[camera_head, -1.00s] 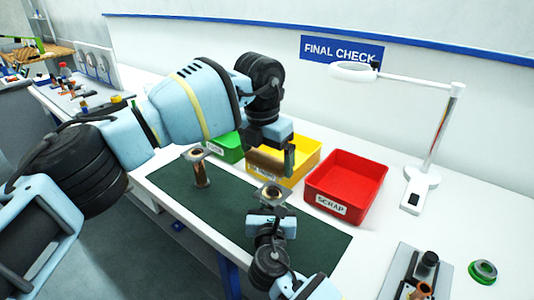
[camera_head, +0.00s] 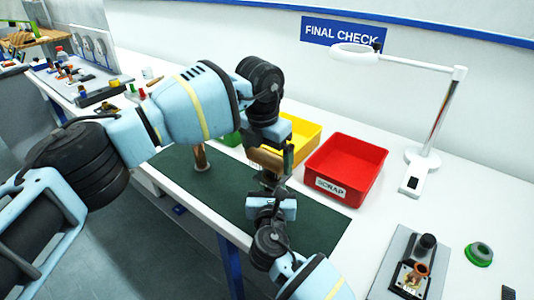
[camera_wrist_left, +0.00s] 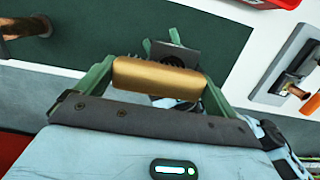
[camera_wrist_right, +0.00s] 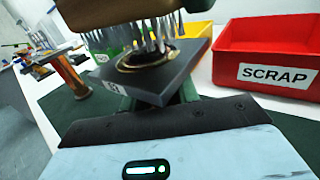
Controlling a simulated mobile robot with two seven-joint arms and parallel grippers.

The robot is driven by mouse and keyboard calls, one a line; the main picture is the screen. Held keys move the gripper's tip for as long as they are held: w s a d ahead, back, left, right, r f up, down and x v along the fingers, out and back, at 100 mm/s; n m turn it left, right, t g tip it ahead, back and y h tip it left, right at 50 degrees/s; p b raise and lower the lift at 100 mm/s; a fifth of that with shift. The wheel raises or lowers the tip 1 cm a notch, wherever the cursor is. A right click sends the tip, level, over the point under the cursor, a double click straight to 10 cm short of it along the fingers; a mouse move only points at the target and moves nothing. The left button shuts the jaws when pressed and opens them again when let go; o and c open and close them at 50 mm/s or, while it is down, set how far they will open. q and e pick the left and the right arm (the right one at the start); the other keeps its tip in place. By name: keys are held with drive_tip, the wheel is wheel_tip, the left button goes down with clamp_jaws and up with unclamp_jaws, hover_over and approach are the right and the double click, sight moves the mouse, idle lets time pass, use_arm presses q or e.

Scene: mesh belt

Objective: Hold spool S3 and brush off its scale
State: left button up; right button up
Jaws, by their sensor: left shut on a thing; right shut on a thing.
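My left gripper (camera_wrist_left: 157,85) is shut on a brush (camera_wrist_left: 157,78) with a plain tan-brown back, held crosswise between its green fingers. The brush (camera_head: 266,160) is over spool S3 (camera_head: 268,181) in the head view. My right gripper (camera_head: 270,197) is shut on the spool and holds it upright above the mat. In the right wrist view the spool's dark square flange (camera_wrist_right: 160,85) faces up, with a ring around its middle. The brush's grey bristles (camera_wrist_right: 135,37) reach down to this face and seem to touch it. Any scale there is hidden or too small to tell.
Another spool (camera_head: 200,157) stands on the dark green mat (camera_head: 228,185). A red SCRAP bin (camera_head: 345,170), a yellow bin (camera_head: 303,135) and a partly hidden green bin stand behind. A lamp (camera_head: 420,160) and a fixture (camera_head: 410,278) are at right.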

sight(280, 161)
use_arm(q)
drive_tip(key=shift+f, duration=0.4)
idle(0.8)
drive_tip(key=shift+s+d, duration=0.35)
drive_tip(key=shift+d, duration=0.15)
drive_tip(key=shift+s+d, duration=0.35)
drive_tip(key=shift+d, duration=0.15)
drive_tip(key=shift+s+d+f, duration=0.1)
drive_tip(key=shift+s+d, duration=0.3)
drive_tip(key=shift+d, duration=0.1)
